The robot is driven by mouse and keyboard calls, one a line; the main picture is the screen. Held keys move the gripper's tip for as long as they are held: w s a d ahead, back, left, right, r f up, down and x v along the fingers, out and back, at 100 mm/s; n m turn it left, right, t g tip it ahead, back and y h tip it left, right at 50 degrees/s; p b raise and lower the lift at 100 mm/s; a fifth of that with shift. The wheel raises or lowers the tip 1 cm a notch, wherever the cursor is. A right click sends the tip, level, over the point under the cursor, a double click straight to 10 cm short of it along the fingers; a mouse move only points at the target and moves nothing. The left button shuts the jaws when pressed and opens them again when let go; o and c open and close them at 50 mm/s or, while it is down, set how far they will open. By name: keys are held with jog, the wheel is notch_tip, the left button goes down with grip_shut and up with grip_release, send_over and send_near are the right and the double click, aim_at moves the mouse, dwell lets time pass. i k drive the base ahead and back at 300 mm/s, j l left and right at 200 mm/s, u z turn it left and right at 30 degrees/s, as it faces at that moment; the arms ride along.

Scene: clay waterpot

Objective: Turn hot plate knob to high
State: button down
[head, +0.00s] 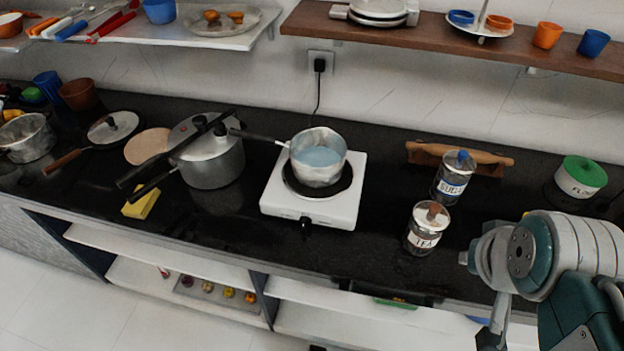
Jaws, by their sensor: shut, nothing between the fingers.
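The white hot plate (330,215) stands on the dark counter near the middle of the head view. Its small black knob (306,222) is on the front edge, facing the open side of the counter. The knob's marks and setting are too small to read. A metal saucepan (318,178) with bluish liquid sits on the black burner, its handle pointing left. My arm shows at the lower right, well away from the knob. My gripper is not visible in this view.
A pressure cooker (212,160) stands left of the hot plate, its handles reaching left. A tea jar (428,228) and a sugar jar (453,178) stand to the right. A yellow sponge (141,204) lies at the left front. The counter directly before the knob is clear.

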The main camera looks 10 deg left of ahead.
aim_at(306, 221)
jog(key=j, duration=0.7)
jog(key=k+j, duration=0.1)
jog(key=j, duration=0.65)
